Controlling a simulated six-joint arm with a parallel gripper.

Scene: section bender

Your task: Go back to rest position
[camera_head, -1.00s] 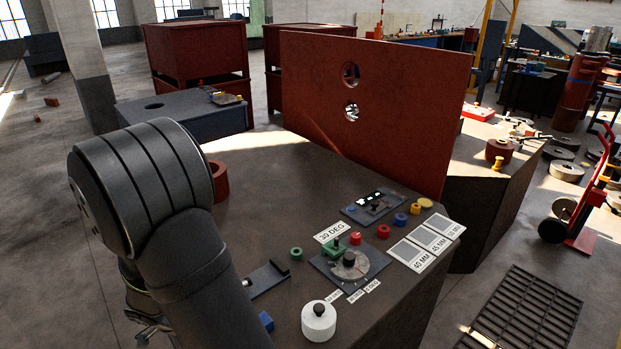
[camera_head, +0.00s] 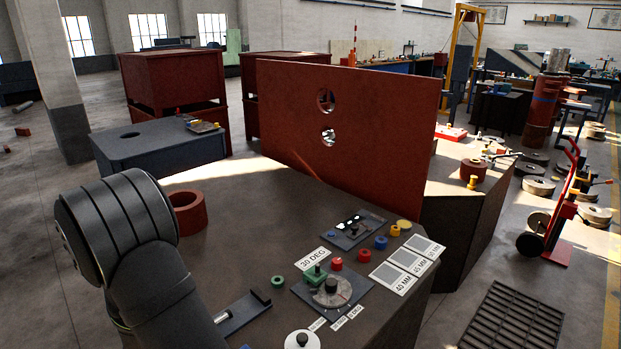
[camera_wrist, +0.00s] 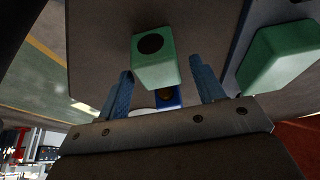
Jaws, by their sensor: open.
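My gripper (camera_wrist: 161,72) shows in the wrist view as two blue fingers spread apart, open. A green block with a dark round hole (camera_wrist: 156,62) appears between and beyond the fingertips; I cannot tell how far off it is. A blue piece (camera_wrist: 168,98) shows below it in the picture. A larger green block (camera_wrist: 280,58) is at the right of that view. In the head view my arm fills the lower left and the gripper is hidden. There the bench (camera_head: 240,212) bears a round dial plate (camera_head: 332,292) with a green block (camera_head: 315,275) at its edge.
A tall red panel (camera_head: 350,130) with two holes rises behind the bench controls. A red ring (camera_head: 188,212), a dark slide bracket (camera_head: 243,312) and a white round knob (camera_head: 302,340) are on the bench near my arm. A floor grating (camera_head: 512,318) lies right.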

